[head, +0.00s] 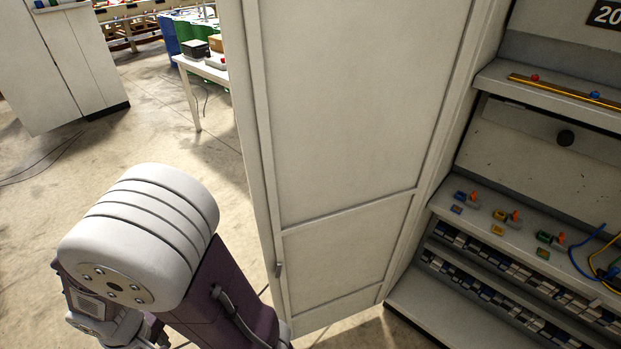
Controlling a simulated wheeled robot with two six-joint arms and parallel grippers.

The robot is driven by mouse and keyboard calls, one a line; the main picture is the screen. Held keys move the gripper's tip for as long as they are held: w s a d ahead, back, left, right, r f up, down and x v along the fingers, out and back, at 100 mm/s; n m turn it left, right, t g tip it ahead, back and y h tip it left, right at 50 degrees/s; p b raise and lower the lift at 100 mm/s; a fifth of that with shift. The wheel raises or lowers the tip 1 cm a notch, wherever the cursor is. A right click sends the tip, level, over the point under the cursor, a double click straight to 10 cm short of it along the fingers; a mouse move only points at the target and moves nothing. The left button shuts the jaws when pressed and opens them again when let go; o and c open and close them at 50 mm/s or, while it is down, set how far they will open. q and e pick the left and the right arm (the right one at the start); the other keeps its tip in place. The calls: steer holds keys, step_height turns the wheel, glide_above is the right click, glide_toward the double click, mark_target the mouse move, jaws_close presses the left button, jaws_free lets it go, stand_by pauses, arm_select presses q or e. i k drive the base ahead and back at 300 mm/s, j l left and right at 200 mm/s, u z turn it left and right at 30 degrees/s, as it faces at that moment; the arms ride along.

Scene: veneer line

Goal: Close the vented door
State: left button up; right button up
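A tall off-white door (335,110) stands open in the middle of the head view. Its right side meets the frame of an open cabinet (455,170), and its free edge is on the left. A small latch or handle (278,268) sits low on that free edge. The face I see has raised borders and a cross rail; no vent slots show on it. One of my arms, with a white rounded joint and a purple link, is at lower left, beside and in front of the door's free edge. I see no gripper fingers.
Inside the cabinet are shelves with switches (508,218), rows of terminal blocks, and blue and yellow cables (590,255). A white table (205,70) stands behind the door at upper left. Another cabinet (65,60) is at far left. The concrete floor between is mostly clear.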

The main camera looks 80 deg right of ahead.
mark_target(344, 110)
steer(key=i+l+z, duration=0.1)
steer(key=i+z, duration=0.7)
steer(key=i+j+z, duration=0.15)
steer(key=z, duration=0.3)
steer(key=i+j+z, duration=0.4)
steer(key=i+l+z, duration=0.1)
steer(key=z, duration=0.35)
steer(key=i+z, duration=0.25)
steer(key=z, duration=0.25)
steer(key=i+z, duration=0.2)
steer(key=z, duration=0.25)
steer(key=i+j+z, duration=0.1)
steer(key=z, duration=0.4)
steer(key=i+j+z, duration=0.2)
steer(key=z, duration=0.25)
steer(key=i+j+z, duration=0.15)
steer(key=z, duration=0.35)
steer(key=j+z, duration=0.3)
steer(key=z, duration=0.15)
steer(key=i+j+z, duration=0.15)
steer(key=z, duration=0.15)
steer(key=i+j+z, duration=0.1)
steer(key=j+z, duration=0.25)
steer(key=k+u, duration=0.25)
steer(key=u, duration=0.15)
steer(key=k+j+u, duration=0.15)
steer(key=u, duration=0.2)
steer(key=k, duration=0.1)
